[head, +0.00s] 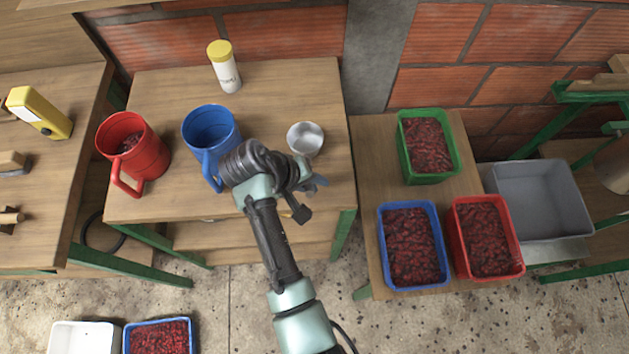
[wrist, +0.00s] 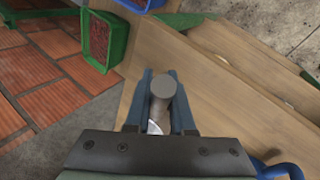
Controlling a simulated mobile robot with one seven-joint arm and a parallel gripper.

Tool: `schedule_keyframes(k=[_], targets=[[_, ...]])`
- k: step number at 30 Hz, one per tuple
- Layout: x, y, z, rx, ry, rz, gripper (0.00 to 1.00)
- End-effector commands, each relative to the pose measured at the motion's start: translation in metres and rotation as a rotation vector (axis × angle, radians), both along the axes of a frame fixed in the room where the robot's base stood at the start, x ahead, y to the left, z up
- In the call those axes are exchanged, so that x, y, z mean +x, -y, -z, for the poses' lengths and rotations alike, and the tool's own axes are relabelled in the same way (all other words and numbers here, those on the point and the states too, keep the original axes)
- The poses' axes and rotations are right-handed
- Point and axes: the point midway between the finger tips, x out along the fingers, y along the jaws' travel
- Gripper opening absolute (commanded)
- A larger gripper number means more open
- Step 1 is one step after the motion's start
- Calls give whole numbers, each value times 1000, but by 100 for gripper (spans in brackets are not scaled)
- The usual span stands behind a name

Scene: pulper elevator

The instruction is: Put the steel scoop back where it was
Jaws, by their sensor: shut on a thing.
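The steel scoop shows its round, shiny bowl (head: 305,138) over the right part of the middle table (head: 270,85) in the head view. In the wrist view, its grey cylindrical handle (wrist: 162,88) is between the two blue fingers of my gripper (wrist: 161,76), with a bright bit of metal nearer the palm. My gripper (head: 312,188) is shut on the scoop; its fingers are partly hidden by my wrist in the head view. I cannot tell whether the scoop touches the tabletop.
A blue jug (head: 210,128) stands just left of my arm, with a red jug (head: 133,150) farther left. A yellow-lidded white bottle (head: 224,68) stands behind. Green, blue and red tubs of cherries (head: 428,143) and a grey bin (head: 540,198) stand right. The table's back right is clear.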

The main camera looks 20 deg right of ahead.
Motion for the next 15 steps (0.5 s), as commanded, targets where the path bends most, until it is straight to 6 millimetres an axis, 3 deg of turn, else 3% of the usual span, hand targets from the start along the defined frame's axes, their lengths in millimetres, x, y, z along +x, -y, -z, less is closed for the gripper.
schedule_keyframes(k=[3,14,15], targets=[[0,0,11,0,1,0,0],[1,0,15,0,2,0,0],[0,0,14,0,1,0,29]])
